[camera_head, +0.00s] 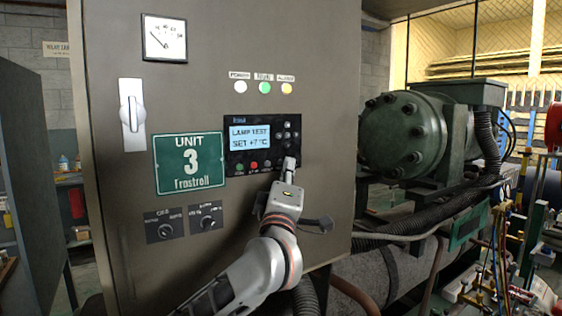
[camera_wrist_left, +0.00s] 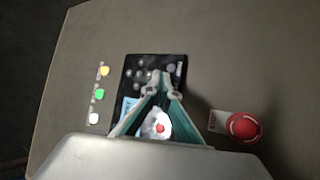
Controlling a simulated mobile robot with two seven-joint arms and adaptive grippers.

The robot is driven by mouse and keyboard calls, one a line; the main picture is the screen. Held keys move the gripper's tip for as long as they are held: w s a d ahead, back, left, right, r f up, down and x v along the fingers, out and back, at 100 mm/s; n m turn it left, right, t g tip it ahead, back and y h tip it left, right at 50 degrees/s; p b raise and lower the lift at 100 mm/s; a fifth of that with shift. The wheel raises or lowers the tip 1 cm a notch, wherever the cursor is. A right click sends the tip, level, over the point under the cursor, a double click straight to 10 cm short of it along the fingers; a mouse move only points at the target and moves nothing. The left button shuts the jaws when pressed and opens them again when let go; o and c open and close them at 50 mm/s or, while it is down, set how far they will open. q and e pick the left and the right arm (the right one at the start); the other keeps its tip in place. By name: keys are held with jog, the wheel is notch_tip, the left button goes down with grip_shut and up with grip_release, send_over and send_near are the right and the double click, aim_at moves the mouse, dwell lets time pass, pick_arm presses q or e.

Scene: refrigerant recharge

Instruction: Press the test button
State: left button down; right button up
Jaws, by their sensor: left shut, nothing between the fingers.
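The black controller panel (camera_head: 236,160) is on the grey cabinet door, with a lit screen (camera_head: 249,138) reading "LAMP TEST" and "SET +7 °C". Green and red buttons (camera_head: 253,165) line its lower edge, with small round keys at right. I cannot make out which one is the test button. My left gripper (camera_head: 289,162) is shut and empty, its tips at the panel's lower right corner, hiding that spot. I cannot tell whether they touch. In the left wrist view the shut fingertips (camera_wrist_left: 161,80) lie over the panel (camera_wrist_left: 134,68). My right gripper is not in view.
Three lamps (camera_head: 264,88), white, green and orange, sit above the panel. A red mushroom button (camera_wrist_left: 243,126) is beside it in the wrist view. A green "UNIT 3" sign (camera_head: 188,163), rotary switches (camera_head: 206,218) and a handle (camera_head: 132,114) are left. A green compressor (camera_head: 405,135) stands right.

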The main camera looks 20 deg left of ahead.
pick_arm(q)
jog(key=s+d+p, duration=0.1)
jog(key=d+p, duration=0.1)
jog(key=s+d+p, duration=0.1)
jog(key=s+d, duration=0.1)
jog(key=shift+p, duration=0.35)
dwell(0.8)
